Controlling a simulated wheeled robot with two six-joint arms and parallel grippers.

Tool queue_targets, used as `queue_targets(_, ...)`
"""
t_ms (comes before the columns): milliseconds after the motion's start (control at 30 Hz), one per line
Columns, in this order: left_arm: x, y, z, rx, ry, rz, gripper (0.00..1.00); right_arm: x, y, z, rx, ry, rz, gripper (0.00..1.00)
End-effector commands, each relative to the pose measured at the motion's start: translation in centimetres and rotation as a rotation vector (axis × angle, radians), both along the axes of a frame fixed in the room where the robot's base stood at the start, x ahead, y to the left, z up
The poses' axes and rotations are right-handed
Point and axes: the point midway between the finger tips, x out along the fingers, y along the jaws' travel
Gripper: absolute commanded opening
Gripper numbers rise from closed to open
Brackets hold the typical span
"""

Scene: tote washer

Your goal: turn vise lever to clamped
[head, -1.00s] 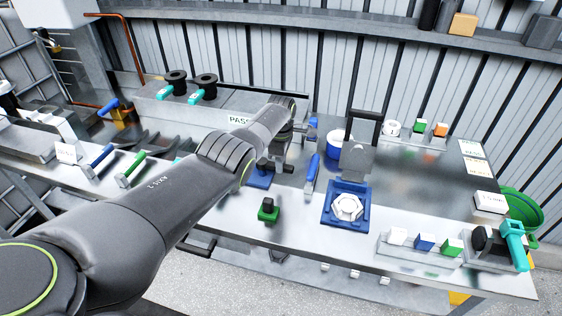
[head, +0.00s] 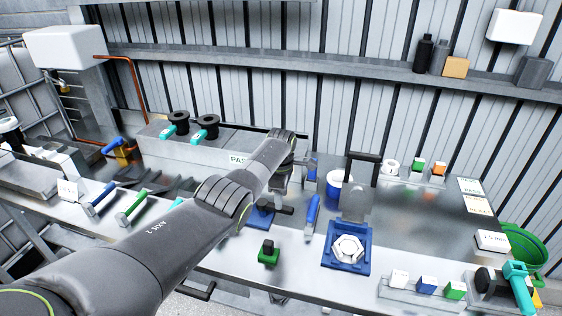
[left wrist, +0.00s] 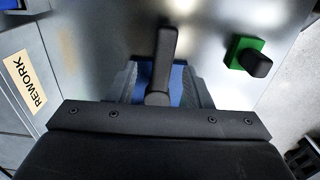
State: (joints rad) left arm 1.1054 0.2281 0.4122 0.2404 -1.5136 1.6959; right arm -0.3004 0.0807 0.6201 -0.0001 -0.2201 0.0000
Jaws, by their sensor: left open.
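A black lever (left wrist: 165,65) with a rounded pivot stands on a blue base (left wrist: 176,82), seen from above in the left wrist view. In the head view the lever (head: 284,209) lies to the right of the blue base (head: 260,216), partly covered by my left arm. My left gripper (left wrist: 160,82) is open, with one grey finger on each side of the lever's pivot end. I cannot tell whether either finger touches it. In the head view the left gripper (head: 277,196) is just over the blue base. My right gripper is not in view.
A green block with a black knob (head: 268,252) stands close by on the bench. A blue-handled tool (head: 312,215) and a blue fixture holding a white nut (head: 333,262) lie to the right. A shelf (head: 340,75) runs along the wall behind.

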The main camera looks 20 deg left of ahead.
Motion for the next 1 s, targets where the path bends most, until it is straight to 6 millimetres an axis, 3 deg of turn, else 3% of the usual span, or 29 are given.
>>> queue_targets(167,0.1,0.1,3.3,0.0,-0.004,0.001,0.45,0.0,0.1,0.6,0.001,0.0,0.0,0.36)
queue_targets(600,0.1,0.1,12.2,0.0,-0.004,0.002,0.45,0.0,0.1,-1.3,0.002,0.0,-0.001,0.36)
queue_targets(800,0.1,0.1,14.0,0.001,-0.003,0.002,0.45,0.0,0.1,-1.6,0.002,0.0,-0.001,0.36)
queue_targets(1000,0.1,0.1,14.3,0.0,-0.002,0.002,0.45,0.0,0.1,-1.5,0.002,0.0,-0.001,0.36)
